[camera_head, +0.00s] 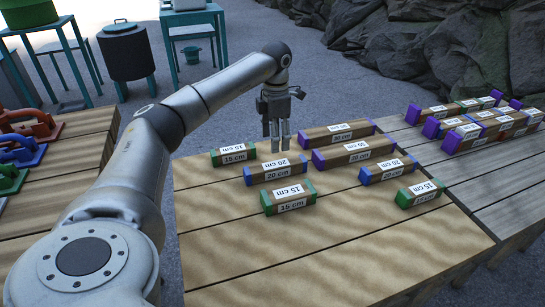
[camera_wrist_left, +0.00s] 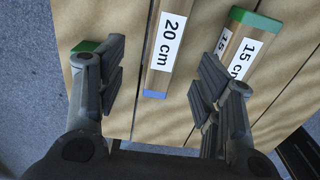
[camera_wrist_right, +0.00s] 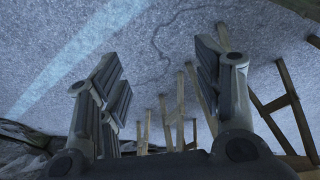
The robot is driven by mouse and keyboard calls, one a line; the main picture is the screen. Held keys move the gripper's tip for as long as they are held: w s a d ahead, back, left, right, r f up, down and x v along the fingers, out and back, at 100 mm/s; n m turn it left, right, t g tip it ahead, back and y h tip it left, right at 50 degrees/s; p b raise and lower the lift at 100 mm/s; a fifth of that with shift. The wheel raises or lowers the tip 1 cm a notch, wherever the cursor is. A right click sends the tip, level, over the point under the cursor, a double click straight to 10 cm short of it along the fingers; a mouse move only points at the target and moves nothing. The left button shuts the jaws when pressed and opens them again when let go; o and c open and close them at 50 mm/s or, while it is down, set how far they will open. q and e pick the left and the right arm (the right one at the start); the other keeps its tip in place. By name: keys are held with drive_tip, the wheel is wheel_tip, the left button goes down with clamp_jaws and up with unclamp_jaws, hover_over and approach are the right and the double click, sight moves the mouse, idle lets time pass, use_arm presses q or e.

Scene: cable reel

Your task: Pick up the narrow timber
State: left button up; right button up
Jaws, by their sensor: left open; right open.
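Several timbers with coloured ends and length labels lie on the middle table; which one is the narrow timber I cannot tell for sure. A blue-ended 20 cm timber (camera_head: 275,171) lies between two green-ended 15 cm timbers, one behind (camera_head: 233,155) and one in front (camera_head: 288,198). My left gripper (camera_head: 281,143) points down over the table's far side, near that 20 cm timber. In the left wrist view, a 20 cm timber (camera_wrist_left: 161,62) shows between the open, empty fingers (camera_wrist_left: 160,85). My right gripper (camera_wrist_right: 160,75) is open and empty, seen only in its wrist view.
Two purple-ended 30 cm timbers (camera_head: 353,152), a blue-ended 20 cm timber (camera_head: 388,170) and a green-ended 15 cm timber (camera_head: 419,193) lie to the right. More timbers sit on the grey right table (camera_head: 492,182). The middle table's front (camera_head: 330,255) is clear.

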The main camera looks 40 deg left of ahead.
sight(276, 164)
use_arm(q)
wheel_tip(276, 164, down, 5)
drive_tip(key=shift+d+f+b, duration=0.1)
drive_tip(key=shift+b, duration=0.35)
drive_tip(key=f, duration=0.1)
drive_tip(key=f+b, duration=0.1)
drive_tip(key=f, duration=0.2)
drive_tip(key=shift+s+d, duration=0.3)
drive_tip(key=shift+f, duration=0.5)
use_arm(e)
drive_tip(key=shift+s+d+r, duration=0.1)
drive_tip(key=shift+s+r, duration=0.4)
drive_tip(key=shift+r, duration=0.05)
use_arm(q)
drive_tip(key=shift+c, duration=0.3)
drive_tip(key=shift+r, duration=0.1)
drive_tip(key=c, duration=1.1)
